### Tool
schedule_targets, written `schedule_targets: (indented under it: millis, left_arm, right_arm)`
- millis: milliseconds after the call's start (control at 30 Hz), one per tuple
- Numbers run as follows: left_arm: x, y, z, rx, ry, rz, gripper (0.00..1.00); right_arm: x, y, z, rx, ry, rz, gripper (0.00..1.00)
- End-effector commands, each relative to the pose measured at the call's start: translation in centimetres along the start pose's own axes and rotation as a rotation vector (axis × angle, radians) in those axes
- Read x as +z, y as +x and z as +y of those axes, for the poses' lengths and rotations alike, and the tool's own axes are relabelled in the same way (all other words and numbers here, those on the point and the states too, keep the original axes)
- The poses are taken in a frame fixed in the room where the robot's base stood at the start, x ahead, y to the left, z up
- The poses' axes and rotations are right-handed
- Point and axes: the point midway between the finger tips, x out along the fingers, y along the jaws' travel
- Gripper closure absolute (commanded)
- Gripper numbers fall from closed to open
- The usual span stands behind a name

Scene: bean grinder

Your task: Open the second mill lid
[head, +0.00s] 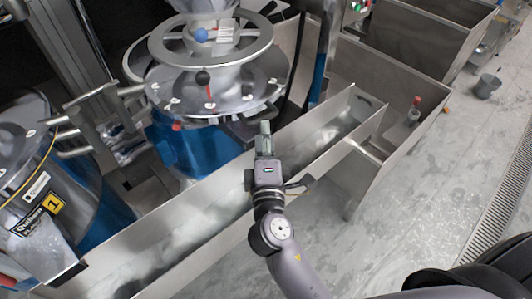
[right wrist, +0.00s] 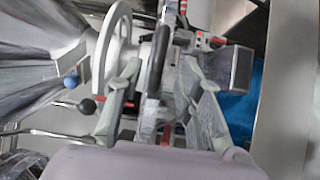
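The mill (head: 215,80) in the middle of the head view has a blue body, a round metal lid (head: 215,92) and a large ring-shaped wheel (head: 211,38) above it. The lid lies flat and looks shut. A blue ball knob (head: 201,35) and a black ball knob (head: 203,77) stand on levers there. My right gripper (head: 265,128) is by the lid's front right edge, over the trough. In the right wrist view its fingers (right wrist: 160,80) are spread, with a dark bar (right wrist: 153,85) showing between them; contact cannot be told. My left gripper is out of view.
Another mill (head: 40,190) marked 1 stands at the lower left. A long metal trough (head: 180,245) runs in front of both mills. Metal bins (head: 400,85) stand at the right, and a grey bucket (head: 487,86) is on the floor. The right-hand floor is mostly clear.

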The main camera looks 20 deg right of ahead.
Motion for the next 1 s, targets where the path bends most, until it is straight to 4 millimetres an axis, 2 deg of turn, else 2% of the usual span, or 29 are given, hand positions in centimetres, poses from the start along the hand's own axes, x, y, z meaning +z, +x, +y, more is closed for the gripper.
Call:
schedule_targets:
  millis: [100, 333, 700, 1000]
  left_arm:
    - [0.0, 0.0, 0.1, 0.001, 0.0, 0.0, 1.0]
    - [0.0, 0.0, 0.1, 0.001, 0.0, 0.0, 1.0]
    - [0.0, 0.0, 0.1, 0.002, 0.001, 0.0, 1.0]
    - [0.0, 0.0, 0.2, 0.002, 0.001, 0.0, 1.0]
  right_arm:
    - [0.0, -2.6, -0.1, -0.003, -0.002, 0.002, 0.67]
    - [0.0, -5.5, -0.1, -0.001, -0.001, 0.002, 0.67]
    - [0.0, -6.1, 0.0, 0.001, 0.0, 0.001, 0.68]
    - [0.0, -6.0, 0.0, 0.0, 0.001, 0.0, 0.88]
